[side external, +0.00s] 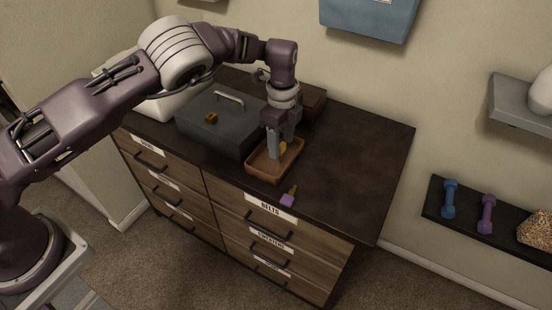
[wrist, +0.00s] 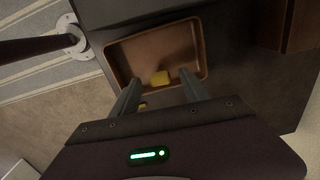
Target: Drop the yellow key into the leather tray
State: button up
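The tray also shows in the wrist view (wrist: 115,65).
A purple-headed key (side external: 288,200) lies on the dresser top in front of the tray. A grey lidded box (side external: 205,128) with a handle and a small brass-coloured piece (side external: 212,118) stands left of the tray. The dark top (side external: 360,150) is clear to the right.

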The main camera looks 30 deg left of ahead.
notch_tip(320, 180, up, 7)
jog(key=shift+r, duration=0.1)
dwell(0.4)
jog(key=s+a+r+n+t+h, duration=0.1)
jog(key=s+a+r+n, duration=0.25)
jog(key=r, duration=0.35)
jog(key=s+a+r+n, duration=0.2)
jog(key=s+r+n, duration=0.15)
jog(key=r, duration=0.25)
jog(key=s+a+r+n+t+h, duration=0.1)
jog(key=s+a+r+n, duration=0.2)
jog(key=s+r, duration=0.3)
jog(key=s+a+r+n+t, duration=0.15)
jog(key=s+r+n, duration=0.35)
jog(key=s, duration=0.6)
jog(key=s+a+f+n+t+y, duration=0.1)
jog(key=s+f, duration=0.1)
jog(key=s, duration=0.4)
jog(key=s+a+f+n+t+y, duration=0.1)
jog(key=s+a+n, duration=0.1)
jog(key=s, duration=0.5)
jog(key=shift+f, duration=0.4)
